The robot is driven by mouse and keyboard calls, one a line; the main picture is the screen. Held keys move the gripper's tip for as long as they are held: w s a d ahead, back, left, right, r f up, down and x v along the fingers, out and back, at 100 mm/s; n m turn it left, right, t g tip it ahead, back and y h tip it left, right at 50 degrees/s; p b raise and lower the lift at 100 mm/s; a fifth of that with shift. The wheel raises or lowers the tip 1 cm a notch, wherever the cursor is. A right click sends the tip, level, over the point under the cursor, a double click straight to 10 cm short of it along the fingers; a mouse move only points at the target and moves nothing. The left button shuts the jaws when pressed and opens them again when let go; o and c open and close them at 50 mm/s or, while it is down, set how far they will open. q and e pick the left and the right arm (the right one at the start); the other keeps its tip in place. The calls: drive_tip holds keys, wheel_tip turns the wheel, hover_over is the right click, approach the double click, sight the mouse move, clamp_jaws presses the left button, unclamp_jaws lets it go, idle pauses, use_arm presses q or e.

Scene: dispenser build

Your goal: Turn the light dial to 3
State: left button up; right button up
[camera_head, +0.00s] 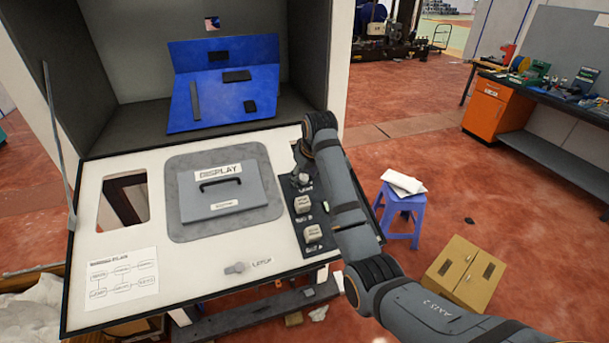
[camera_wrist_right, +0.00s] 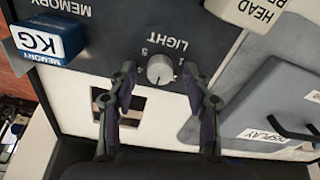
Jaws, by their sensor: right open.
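The light dial (camera_wrist_right: 160,69) is a small, round, pale knob on a dark strip, with the upside-down label LIGHT and small numbers around it in the right wrist view. Which number it points to is too small to tell. My right gripper (camera_wrist_right: 160,80) is open, one finger on either side of the dial, with gaps between the fingers and the knob. In the head view my right gripper (camera_head: 300,163) is at the far end of the dark strip, partly hidden by its own arm. My left gripper is out of view.
A grey DISPLAY plate (camera_head: 200,215) with a black handle lies left of the strip. Pale buttons (camera_head: 313,234) sit nearer on the strip. A blue MEMORY KG block (camera_wrist_right: 48,40) is beside the dial. A blue stool (camera_head: 402,212) stands right.

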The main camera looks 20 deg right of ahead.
drive_tip(key=v, duration=0.7)
drive_tip(key=shift+r, duration=0.3)
